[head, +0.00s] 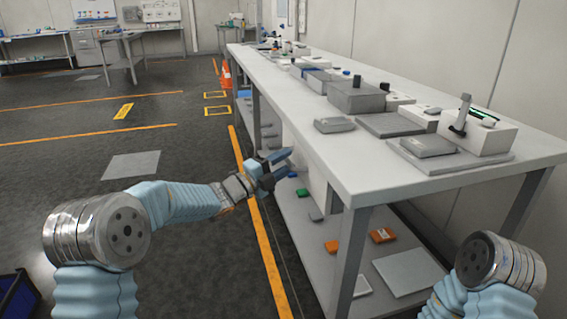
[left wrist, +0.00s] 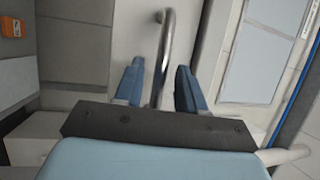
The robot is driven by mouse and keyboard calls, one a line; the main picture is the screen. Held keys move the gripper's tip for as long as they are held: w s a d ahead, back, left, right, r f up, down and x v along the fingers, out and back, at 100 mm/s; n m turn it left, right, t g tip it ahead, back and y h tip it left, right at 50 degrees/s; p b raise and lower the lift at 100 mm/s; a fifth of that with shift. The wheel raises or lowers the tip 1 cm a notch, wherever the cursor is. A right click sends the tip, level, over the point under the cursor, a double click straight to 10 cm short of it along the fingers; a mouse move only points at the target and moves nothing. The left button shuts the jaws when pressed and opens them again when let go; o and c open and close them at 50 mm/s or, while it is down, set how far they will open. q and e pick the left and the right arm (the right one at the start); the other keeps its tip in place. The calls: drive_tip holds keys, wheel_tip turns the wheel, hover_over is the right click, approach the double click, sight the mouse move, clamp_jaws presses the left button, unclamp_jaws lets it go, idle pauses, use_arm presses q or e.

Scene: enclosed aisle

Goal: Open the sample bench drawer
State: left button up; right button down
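The sample bench (head: 370,150) is a long white-topped bench with grey legs on the right of the head view. A pale drawer front (head: 308,160) shows below its top, partly behind my left gripper. In the left wrist view, a curved metal handle (left wrist: 166,40) stands on a pale panel (left wrist: 115,35). My left gripper (head: 284,165) is at the bench's near side. In the left wrist view its blue fingers (left wrist: 160,75) are apart, one on each side of the handle, with gaps showing. My right gripper is out of view.
Grey boxes (head: 355,95) and devices stand on the bench top. The lower shelf (head: 315,255) holds orange, green and grey items. An orange cone (head: 226,75) stands by the bench's far end. The floor (head: 195,155) to the left is mostly clear.

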use_arm(q)
clamp_jaws()
drive_tip(key=shift+a, duration=0.1)
drive_tip(key=s+a+b, duration=0.3)
drive_tip(key=s+a, duration=0.1)
drive_tip(key=a, duration=0.8)
drive_tip(key=s+a+b, duration=0.3)
drive_tip(key=s+a, duration=0.1)
drive_tip(key=a, duration=0.9)
drive_tip(key=shift+s, duration=0.35)
drive_tip(key=shift+f, duration=0.1)
unclamp_jaws()
